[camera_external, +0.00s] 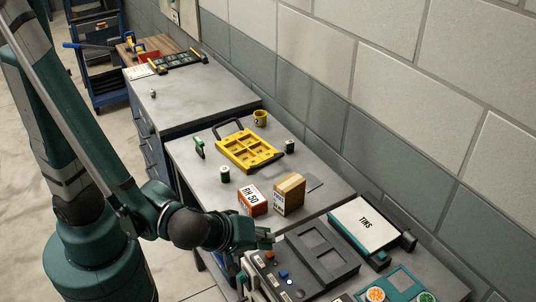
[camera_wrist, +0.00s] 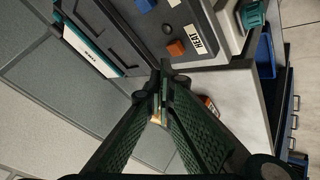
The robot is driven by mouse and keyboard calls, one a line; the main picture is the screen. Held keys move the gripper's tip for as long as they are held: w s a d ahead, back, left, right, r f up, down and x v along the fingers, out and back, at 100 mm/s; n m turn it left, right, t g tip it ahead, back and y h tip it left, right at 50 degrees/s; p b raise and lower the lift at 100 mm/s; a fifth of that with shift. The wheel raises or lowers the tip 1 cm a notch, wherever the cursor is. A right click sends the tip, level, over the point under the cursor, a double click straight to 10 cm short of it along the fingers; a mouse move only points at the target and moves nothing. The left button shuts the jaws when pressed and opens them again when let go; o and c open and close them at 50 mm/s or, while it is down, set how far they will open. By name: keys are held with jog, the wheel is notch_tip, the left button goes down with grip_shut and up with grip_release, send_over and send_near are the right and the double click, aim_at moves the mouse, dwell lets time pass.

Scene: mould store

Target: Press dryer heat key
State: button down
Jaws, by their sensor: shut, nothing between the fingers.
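The dark grey dryer (camera_external: 318,252) stands at the near end of the bench. Its panel carries an orange key (camera_wrist: 176,48) with a white "HEAT" label (camera_wrist: 200,45) next to it in the wrist view. A blue key (camera_wrist: 166,28) sits beyond it. In the external view the orange key (camera_external: 269,254) and blue key (camera_external: 284,274) show on the front panel. My gripper (camera_wrist: 160,70) is shut and empty, its fingertips close to the orange key. I cannot tell whether they touch it. In the external view my gripper (camera_external: 270,238) is at the dryer's left edge.
A yellow tray (camera_external: 248,150) lies farther back.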

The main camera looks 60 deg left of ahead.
jog(key=shift+r, duration=0.1)
notch_tip(320, 180, up, 6)
jog(key=p, duration=0.4)
dwell(0.6)
jog(key=shift+a, duration=0.1)
jog(key=a+f+m+g+h+b, duration=0.1)
jog(key=a+m+b, duration=1)
jog(key=a, duration=1.7)
notch_tip(320, 180, down, 2)
jog(key=s+h+b, duration=0.1)
jog(key=b, duration=0.4)
jog(key=shift+g+b, duration=0.3)
jog(key=shift+g, duration=0.1)
